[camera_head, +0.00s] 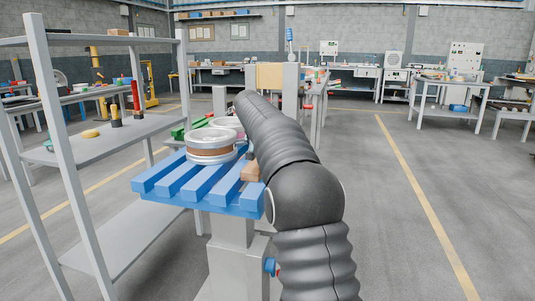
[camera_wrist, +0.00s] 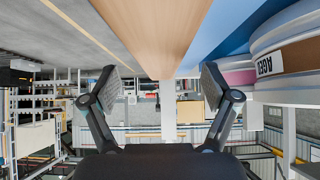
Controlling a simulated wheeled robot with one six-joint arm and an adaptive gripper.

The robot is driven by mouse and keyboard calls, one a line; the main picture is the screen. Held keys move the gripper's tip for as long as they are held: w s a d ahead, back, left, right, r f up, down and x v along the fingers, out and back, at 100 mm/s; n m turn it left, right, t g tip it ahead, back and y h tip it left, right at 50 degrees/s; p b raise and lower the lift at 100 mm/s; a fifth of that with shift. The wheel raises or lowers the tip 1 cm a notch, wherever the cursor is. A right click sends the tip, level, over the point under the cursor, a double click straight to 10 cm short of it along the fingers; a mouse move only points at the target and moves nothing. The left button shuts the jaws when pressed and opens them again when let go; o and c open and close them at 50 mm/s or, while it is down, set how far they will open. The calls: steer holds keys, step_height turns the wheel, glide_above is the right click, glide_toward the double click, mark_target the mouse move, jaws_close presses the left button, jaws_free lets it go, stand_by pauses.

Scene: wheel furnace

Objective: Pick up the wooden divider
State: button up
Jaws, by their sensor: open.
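The wooden divider (camera_wrist: 153,28) is a light brown piece filling the top middle of the wrist view, narrowing downward to a tip between my fingers in the picture. My gripper (camera_wrist: 161,84) is open, with one dark finger on each side of it and visible gaps. I cannot tell whether the divider is in depth between the pads. In the head view a small brown wooden part (camera_head: 250,171) shows at the right of the blue slatted rack (camera_head: 171,186), mostly hidden by my arm. My gripper is hidden there.
Round metal wheels (camera_head: 211,147), one with a brown band, sit on the rack left of my arm. A wheel (camera_wrist: 288,58) with a label stands close on the right in the wrist view. A grey shelf (camera_head: 115,130) is at left. The floor at right is clear.

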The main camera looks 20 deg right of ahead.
steer(key=shift+x, duration=1.6)
steer(key=c, duration=1.5)
steer(key=shift+c, duration=0.2)
steer(key=shift+r, duration=0.15)
steer(key=shift+r+p, duration=0.3)
steer(key=shift+r, duration=0.3)
steer(key=r, duration=0.3)
steer(key=shift+s+d+r, duration=0.15)
steer(key=shift+s+d, duration=0.15)
steer(key=s+d+r, duration=0.6)
steer(key=s+d, duration=0.1)
steer(key=d, duration=0.1)
steer(key=shift+s+r, duration=0.1)
steer(key=shift+r, duration=0.05)
